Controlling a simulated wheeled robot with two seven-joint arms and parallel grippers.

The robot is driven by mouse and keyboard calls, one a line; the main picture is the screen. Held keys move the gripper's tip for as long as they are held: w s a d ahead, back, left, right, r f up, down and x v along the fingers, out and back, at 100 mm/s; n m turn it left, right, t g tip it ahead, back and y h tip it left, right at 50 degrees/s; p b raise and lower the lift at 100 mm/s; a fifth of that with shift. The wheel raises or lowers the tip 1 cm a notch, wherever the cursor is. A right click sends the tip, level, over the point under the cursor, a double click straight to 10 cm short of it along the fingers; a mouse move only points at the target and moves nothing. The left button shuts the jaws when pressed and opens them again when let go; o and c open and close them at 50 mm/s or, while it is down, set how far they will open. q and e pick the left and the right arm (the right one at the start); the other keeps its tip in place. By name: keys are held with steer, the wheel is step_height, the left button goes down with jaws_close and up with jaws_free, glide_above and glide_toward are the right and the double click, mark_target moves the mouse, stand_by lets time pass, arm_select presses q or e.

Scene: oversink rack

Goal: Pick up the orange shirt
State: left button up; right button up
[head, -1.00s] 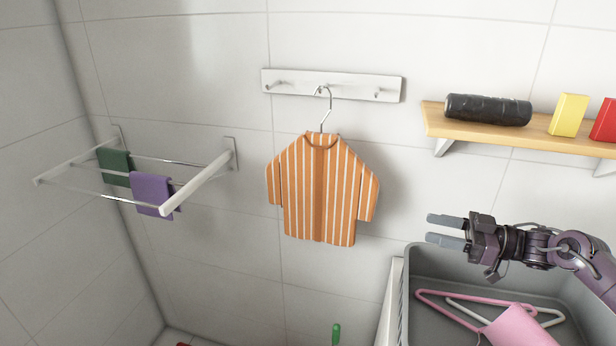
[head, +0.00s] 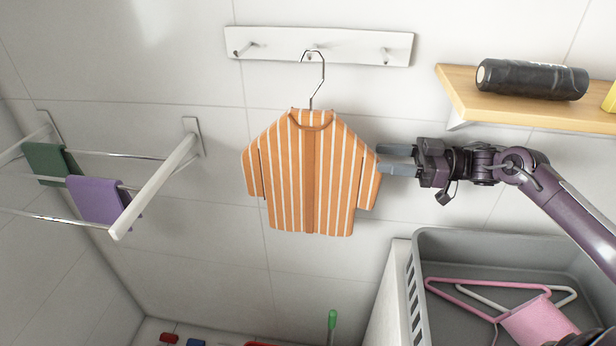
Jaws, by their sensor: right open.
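The orange shirt (head: 312,178) with white stripes hangs on a metal hanger from the middle peg of a white hook rail (head: 352,47) on the wall. My right gripper (head: 384,160) is at the shirt's right side, pointing left, with its two fingers apart. The fingertips are at the edge of the shirt's right sleeve. I cannot tell whether they touch it or are in front of it. My left gripper is not in view.
A wooden shelf (head: 470,101) with a black roll (head: 532,79) is above my right arm. Below is a grey basket (head: 450,243) with pink and white hangers. A wall rack (head: 152,188) with green and purple cloths stands out at left.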

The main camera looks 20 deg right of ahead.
mark_target(360, 159)
steer(key=shift+w+a+r, duration=0.2)
steer(key=shift+w+a, duration=0.05)
steer(key=shift+a, duration=0.45)
steer(key=p+x, duration=0.2)
steer(key=x, duration=0.2)
steer(key=shift+s+a+f, duration=0.1)
steer(key=shift+s+a, duration=0.05)
steer(key=shift+a, duration=0.15)
steer(key=shift+a+f, duration=0.15)
steer(key=shift+a, duration=0.05)
steer(key=shift+c, duration=0.4)
jaws_close()
